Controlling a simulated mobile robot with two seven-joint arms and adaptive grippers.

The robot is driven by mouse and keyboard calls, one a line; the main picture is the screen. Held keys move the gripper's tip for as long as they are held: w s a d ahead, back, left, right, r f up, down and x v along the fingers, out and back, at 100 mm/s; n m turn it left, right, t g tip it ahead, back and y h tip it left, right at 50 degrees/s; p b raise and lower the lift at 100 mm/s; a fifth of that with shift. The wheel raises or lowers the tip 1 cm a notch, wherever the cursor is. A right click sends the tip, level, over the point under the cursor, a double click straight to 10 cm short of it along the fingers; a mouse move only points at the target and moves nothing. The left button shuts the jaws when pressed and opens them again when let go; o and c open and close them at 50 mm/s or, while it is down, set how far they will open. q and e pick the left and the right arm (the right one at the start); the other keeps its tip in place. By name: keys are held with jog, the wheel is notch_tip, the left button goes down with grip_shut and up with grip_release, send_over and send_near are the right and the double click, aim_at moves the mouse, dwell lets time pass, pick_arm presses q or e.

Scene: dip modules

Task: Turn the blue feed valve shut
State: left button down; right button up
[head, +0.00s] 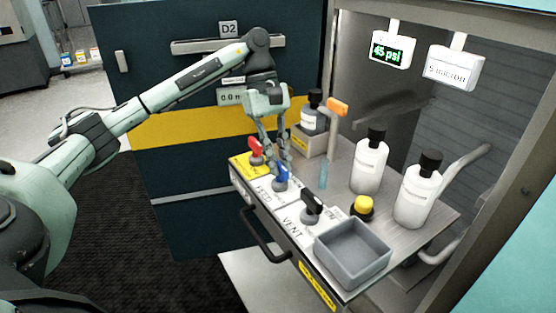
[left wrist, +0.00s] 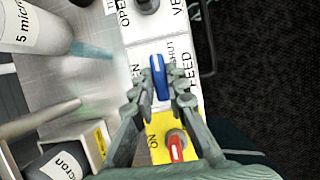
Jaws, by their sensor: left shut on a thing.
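The blue feed valve (head: 281,178) sits on the white panel strip at the front of the bench, between a red-handled valve and a black-handled one. In the left wrist view its blue handle (left wrist: 159,78) lies nearly along the picture's height, with "SHUT" and "FEED" printed to its right and a partly covered "OPEN" to its left. My left gripper (head: 278,166) reaches down from above. In the left wrist view its fingers (left wrist: 160,90) are on both sides of the blue handle, shut on it. My right gripper is not in view.
Close by are the red valve (head: 256,150) on a yellow plate and the black vent valve (head: 312,206). A yellow button (head: 362,206), a grey tray (head: 352,256), white bottles (head: 369,164) and an orange-topped post (head: 336,106) stand around. A display (head: 390,50) reads 45 psi.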

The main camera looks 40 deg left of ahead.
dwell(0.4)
pick_arm(q)
jog(key=c, duration=1.5)
grip_release()
jog(key=shift+c, duration=0.2)
jog(key=shift+r, duration=0.1)
jog(key=v, duration=1.1)
jog(key=shift+a+r, duration=0.25)
jog(key=shift+r, duration=0.1)
